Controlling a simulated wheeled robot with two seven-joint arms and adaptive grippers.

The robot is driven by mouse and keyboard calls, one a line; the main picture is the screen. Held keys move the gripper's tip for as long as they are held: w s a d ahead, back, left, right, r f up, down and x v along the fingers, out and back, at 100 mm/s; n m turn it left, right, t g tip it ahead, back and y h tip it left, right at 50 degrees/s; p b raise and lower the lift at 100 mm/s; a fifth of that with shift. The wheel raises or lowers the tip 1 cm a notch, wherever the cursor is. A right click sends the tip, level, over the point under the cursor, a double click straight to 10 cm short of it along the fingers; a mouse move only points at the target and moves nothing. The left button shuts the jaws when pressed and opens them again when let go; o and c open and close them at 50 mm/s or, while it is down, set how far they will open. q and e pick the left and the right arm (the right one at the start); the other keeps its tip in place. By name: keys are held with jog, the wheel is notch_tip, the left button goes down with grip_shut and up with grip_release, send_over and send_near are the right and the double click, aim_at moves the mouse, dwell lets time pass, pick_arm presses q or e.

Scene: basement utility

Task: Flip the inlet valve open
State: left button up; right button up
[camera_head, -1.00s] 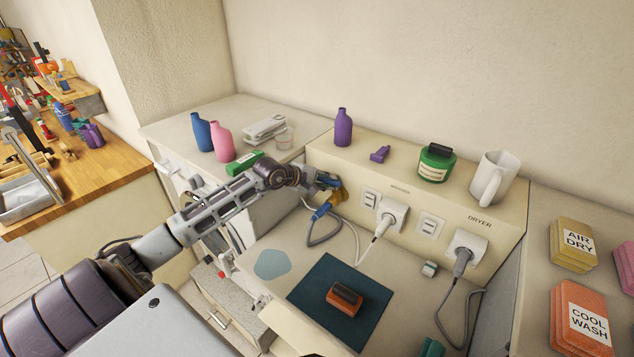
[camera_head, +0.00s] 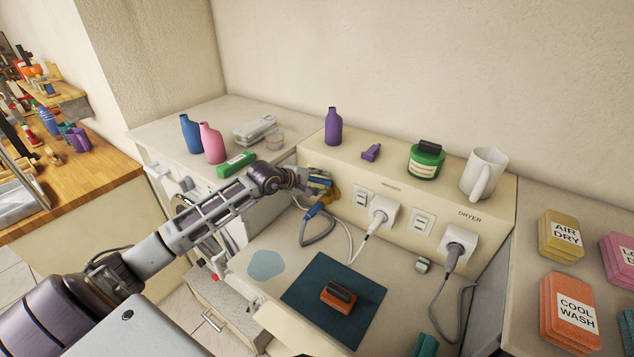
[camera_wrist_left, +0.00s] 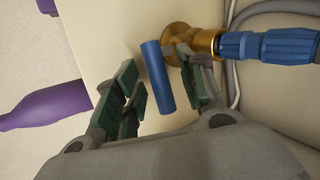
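The inlet valve is a brass fitting (camera_wrist_left: 207,42) on the cream panel, with a blue lever handle (camera_wrist_left: 158,78) and a blue hose connector (camera_wrist_left: 265,46). In the head view its brass body (camera_head: 331,193) shows beside my gripper. My left gripper (camera_wrist_left: 153,92) has its green-padded fingers apart, one on each side of the blue lever. The right finger is close to the lever and the brass body; whether it touches cannot be told. In the head view the left gripper (camera_head: 310,184) partly hides the valve. My right gripper does not show.
A purple bottle (camera_head: 333,127), green jar (camera_head: 426,160) and white mug (camera_head: 484,173) stand on the ledge. White plugs (camera_head: 382,211) sit in the panel below. A grey hose (camera_head: 319,238) hangs under the valve. A dark mat (camera_head: 318,303) holds an orange brush (camera_head: 339,296).

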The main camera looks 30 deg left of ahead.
pick_arm(q)
jog(key=shift+r, duration=0.1)
jog(key=shift+s+a+r, duration=0.3)
jog(key=shift+s+r, duration=0.05)
jog(key=shift+s, duration=0.25)
jog(key=v, duration=1)
jog(key=shift+s, duration=0.15)
dwell(0.9)
jog(key=shift+r, duration=0.15)
